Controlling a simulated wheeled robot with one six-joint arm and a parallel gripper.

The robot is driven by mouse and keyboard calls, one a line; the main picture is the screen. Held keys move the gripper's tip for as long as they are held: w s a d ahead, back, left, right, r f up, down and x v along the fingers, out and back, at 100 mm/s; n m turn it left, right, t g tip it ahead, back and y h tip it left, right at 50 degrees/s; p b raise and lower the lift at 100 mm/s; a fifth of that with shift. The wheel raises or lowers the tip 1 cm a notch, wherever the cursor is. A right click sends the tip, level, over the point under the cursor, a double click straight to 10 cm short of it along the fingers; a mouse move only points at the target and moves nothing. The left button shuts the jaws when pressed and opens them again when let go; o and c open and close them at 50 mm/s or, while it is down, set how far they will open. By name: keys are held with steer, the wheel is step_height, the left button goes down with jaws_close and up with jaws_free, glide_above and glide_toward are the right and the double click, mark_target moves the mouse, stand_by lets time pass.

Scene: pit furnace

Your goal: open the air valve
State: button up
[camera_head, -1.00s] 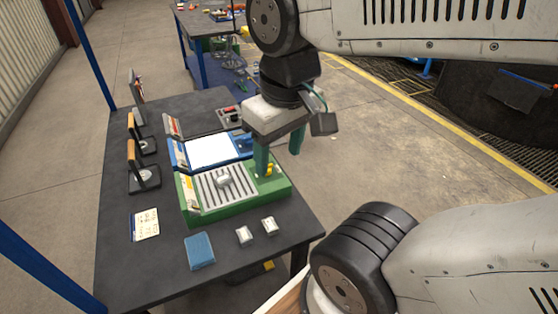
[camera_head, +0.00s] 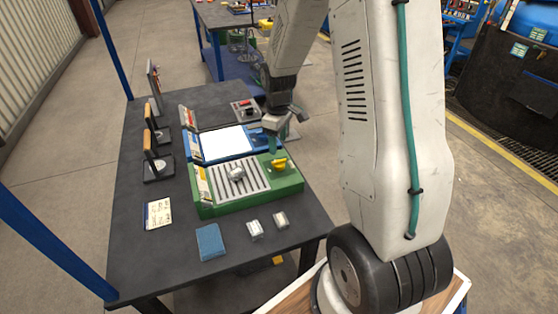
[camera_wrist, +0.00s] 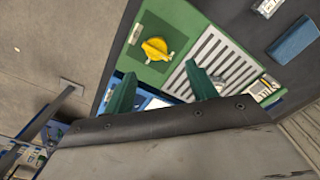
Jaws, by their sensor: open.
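A yellow valve handle (camera_head: 279,163) sits on the right end of a green bench unit (camera_head: 225,206), beside its slotted grey grille (camera_head: 250,178). The wrist view shows the yellow handle (camera_wrist: 154,48) on the green top. My gripper (camera_head: 273,145) is above the bench behind the handle, and its green fingers are partly hidden by the wrist. In the wrist view my gripper (camera_wrist: 159,72) is open, with its two green fingers apart and nothing between them. The handle lies just beyond the fingertips, nearer the left finger. I cannot tell the exact gap.
A blue unit with a white panel (camera_head: 225,144) stands behind the green one. A blue pad (camera_head: 210,242) and two small metal blocks (camera_head: 255,229) lie in front. Wooden-handled tools (camera_head: 157,166) stand at the left. A paper note (camera_head: 158,213) lies on the dark table.

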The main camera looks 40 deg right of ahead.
mark_target(279, 164)
steer(key=f, duration=0.9)
steer(key=shift+w+d+f, duration=0.15)
steer(key=shift+d, duration=0.2)
steer(key=c, duration=1)
